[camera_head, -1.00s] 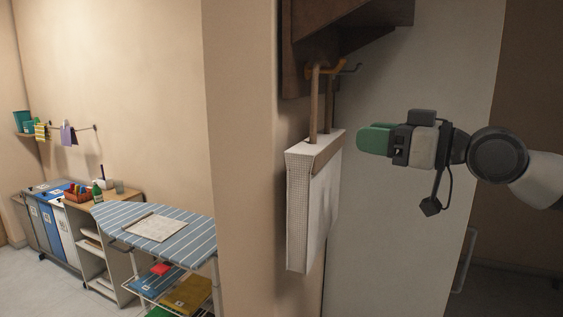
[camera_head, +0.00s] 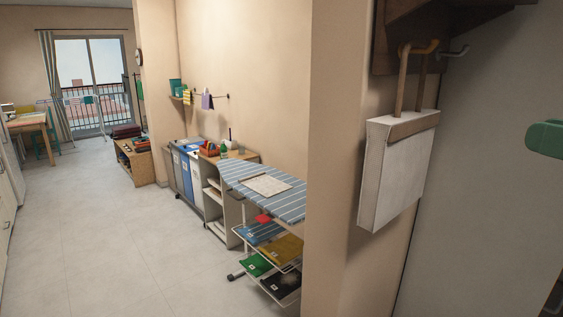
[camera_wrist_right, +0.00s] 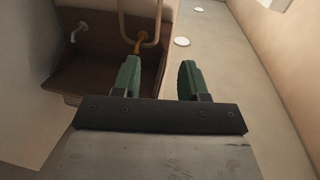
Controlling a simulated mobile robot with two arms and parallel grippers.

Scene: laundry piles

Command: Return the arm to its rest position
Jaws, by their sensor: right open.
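My right gripper (camera_head: 546,139) shows only as green fingertips at the right edge of the head view. In the right wrist view its two green fingers (camera_wrist_right: 158,80) stand apart with nothing between them. A white bag (camera_head: 398,175) hangs by its brown handles from a hook (camera_head: 424,47) under a dark wooden shelf (camera_head: 405,25), to the left of the gripper and apart from it. The wrist view shows the hook (camera_wrist_right: 139,44) and the wooden shelf (camera_wrist_right: 85,78) beyond the fingers. My left gripper is not in view.
A wall corner (camera_head: 335,160) stands left of the bag. Beyond it are a striped ironing board (camera_head: 235,172) over a rack of folded clothes, and several bins (camera_head: 183,170). The floor (camera_head: 110,230) at left is clear, up to a glass door (camera_head: 90,80).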

